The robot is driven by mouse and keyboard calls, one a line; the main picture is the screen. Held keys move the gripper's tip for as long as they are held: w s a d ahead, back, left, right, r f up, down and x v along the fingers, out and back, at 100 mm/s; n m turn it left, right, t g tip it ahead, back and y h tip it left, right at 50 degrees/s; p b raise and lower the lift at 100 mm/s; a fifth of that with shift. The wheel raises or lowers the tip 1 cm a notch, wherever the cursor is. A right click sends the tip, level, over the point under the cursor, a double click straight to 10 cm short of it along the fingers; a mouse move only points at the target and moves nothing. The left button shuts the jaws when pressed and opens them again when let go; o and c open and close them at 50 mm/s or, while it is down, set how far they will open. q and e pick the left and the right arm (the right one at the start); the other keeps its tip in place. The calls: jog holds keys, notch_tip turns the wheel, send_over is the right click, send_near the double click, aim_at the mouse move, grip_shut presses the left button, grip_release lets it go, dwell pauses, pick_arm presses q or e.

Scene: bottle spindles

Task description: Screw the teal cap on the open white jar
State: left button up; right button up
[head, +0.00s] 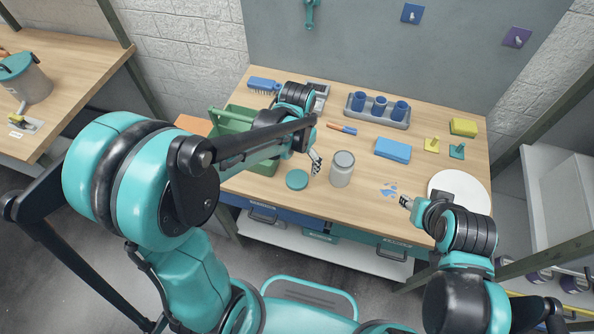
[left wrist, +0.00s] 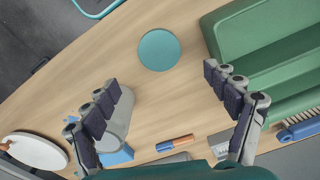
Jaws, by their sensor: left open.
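The teal cap (head: 297,180) lies flat on the wooden table near its front edge; it also shows in the left wrist view (left wrist: 159,50). The pale jar (head: 341,170) stands upright just right of the cap, with a grey round top. In the left wrist view the jar (left wrist: 122,118) is partly hidden behind one finger. My left gripper (head: 314,162) is open and empty above the table, behind the cap and beside the jar. In the left wrist view the cap lies ahead, between the lines of its fingers (left wrist: 162,80). My right gripper (head: 405,202) is over the table's right front, apart from both.
A green bin (head: 264,166) stands left of the cap, partly behind my left arm. A white plate (head: 470,185) is at far right.

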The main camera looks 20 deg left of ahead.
aim_at(297, 179)
pick_arm(q)
jog(key=shift+w+d+f, duration=0.1)
jog(key=shift+w+f, duration=0.05)
jog(key=shift+f+b, duration=0.4)
jog(key=shift+f, duration=0.95)
jog(key=f, duration=0.1)
jog(key=f+b, duration=0.1)
jog(key=f, duration=0.1)
jog(key=f+b, duration=0.1)
jog(key=f, duration=0.1)
jog(key=shift+s+a+f, duration=0.1)
jog(key=shift+s+a, duration=0.1)
jog(key=shift+s, duration=0.1)
jog(key=c, duration=0.9)
